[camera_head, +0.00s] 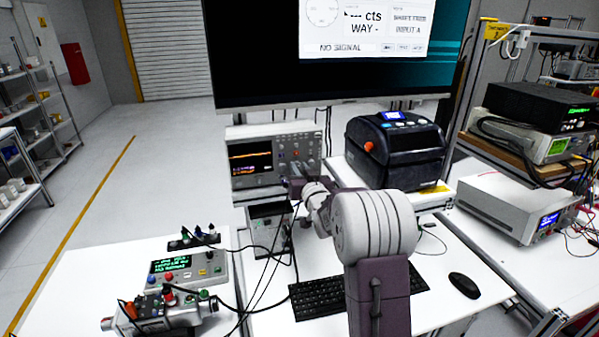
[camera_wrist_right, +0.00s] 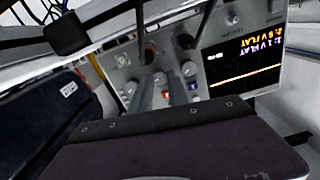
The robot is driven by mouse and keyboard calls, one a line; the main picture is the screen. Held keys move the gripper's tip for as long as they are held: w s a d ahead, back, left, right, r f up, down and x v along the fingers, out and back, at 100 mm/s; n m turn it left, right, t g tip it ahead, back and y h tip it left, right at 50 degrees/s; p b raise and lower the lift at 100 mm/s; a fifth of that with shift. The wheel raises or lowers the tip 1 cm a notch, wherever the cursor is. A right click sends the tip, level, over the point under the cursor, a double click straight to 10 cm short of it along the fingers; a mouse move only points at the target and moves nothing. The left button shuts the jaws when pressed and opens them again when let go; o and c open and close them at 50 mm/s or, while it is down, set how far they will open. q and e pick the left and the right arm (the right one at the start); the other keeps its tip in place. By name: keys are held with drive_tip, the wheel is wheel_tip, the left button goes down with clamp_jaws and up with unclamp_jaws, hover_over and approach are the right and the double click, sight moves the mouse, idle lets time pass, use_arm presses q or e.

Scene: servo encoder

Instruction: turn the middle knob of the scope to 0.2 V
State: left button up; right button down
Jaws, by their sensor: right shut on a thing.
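The scope (camera_head: 252,158) stands at the back of the bench with its screen lit. Its front panel also shows in the wrist view, upside down, with the lit screen (camera_wrist_right: 245,66) at the right. In the head view my right arm hides the contact. My left gripper is not in view.
A black label printer (camera_head: 395,152) stands just right of the scope. A keyboard (camera_head: 318,298) and mouse (camera_head: 464,285) lie in front. A grey control box (camera_head: 187,272) and loose black cables are at the left. A large monitor (camera_head: 260,60) hangs above.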

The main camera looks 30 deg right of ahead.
drive_tip(key=n+b, duration=0.7)
drive_tip(key=b, duration=0.1)
drive_tip(key=shift+a+f+n, duration=0.1)
drive_tip(key=shift+f+n, duration=0.15)
drive_tip(key=shift+n, duration=0.15)
drive_tip(key=shift+r+n+b, duration=0.15)
drive_tip(key=shift+n+b, duration=1.45)
drive_tip(key=shift+b, duration=0.05)
drive_tip(key=c, duration=1.5)
unclamp_jaws()
drive_tip(key=shift+c, duration=0.2)
drive_tip(key=b+v, duration=0.1)
drive_tip(key=v, duration=0.8)
